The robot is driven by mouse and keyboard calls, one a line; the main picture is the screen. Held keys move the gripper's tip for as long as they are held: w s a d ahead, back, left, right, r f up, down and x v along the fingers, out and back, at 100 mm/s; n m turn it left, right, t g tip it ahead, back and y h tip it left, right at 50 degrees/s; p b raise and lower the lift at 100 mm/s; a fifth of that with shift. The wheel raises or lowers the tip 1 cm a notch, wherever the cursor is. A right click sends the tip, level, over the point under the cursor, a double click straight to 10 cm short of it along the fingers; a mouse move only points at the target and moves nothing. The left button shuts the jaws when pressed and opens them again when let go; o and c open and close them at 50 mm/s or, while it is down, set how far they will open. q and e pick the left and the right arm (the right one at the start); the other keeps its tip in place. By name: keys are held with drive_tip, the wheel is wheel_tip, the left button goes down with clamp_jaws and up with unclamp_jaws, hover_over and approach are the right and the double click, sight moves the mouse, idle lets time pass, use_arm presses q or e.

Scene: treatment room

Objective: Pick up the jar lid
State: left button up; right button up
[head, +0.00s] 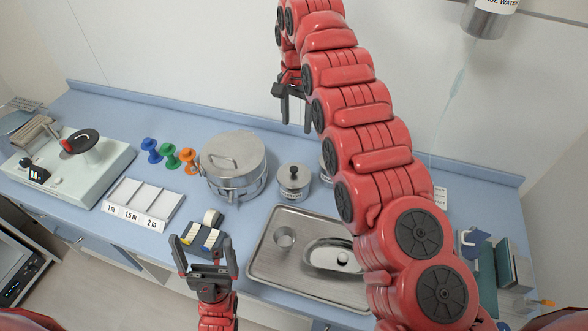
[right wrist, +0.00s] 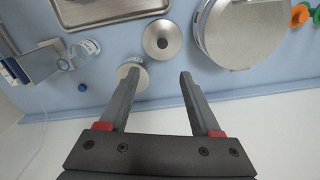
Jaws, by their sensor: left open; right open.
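A round metal jar lid with a black knob (head: 293,173) sits on a small metal jar (head: 293,187) in the middle of the counter. The right wrist view shows this lid from above (right wrist: 162,36). A second metal-topped jar (right wrist: 133,70) stands nearby, partly behind a finger in that view. In the head view it is mostly hidden by my right arm (head: 327,166). My right gripper (head: 297,122) is open and empty, raised above the back of the counter; its fingers also show in the right wrist view (right wrist: 159,74). My left gripper (head: 204,246) is open and empty near the counter's front.
A large lidded pot (head: 234,158) stands left of the jar. A metal tray (head: 262,262) holding a cup and a dish lies in front. A tape dispenser (head: 200,238) is near my left gripper. Coloured spools (head: 170,156) stand further left. Books (head: 512,262) stand at right.

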drive_tip(key=b, duration=0.7)
hover_over(294, 168)
wheel_tip(294, 168, down, 7)
drive_tip(key=f, duration=0.1)
drive_tip(key=f+p, duration=0.1)
drive_tip(key=f, duration=0.1)
drive_tip(key=shift+s+d+f+p, duration=0.25)
drive_tip(key=shift+s+f+p, duration=0.05)
drive_tip(key=shift+f, duration=0.55)
drive_tip(key=shift+w+f+p, duration=0.1)
drive_tip(key=shift+f+p, duration=0.25)
drive_tip(key=shift+p, duration=0.15)
drive_tip(key=f, duration=0.1)
drive_tip(key=f+p, duration=0.2)
drive_tip(key=f, duration=0.1)
drive_tip(key=shift+w+a, duration=0.15)
drive_tip(key=shift+a, duration=0.1)
drive_tip(key=shift+w+f, duration=0.1)
drive_tip(key=shift+f, duration=0.25)
clamp_jaws()
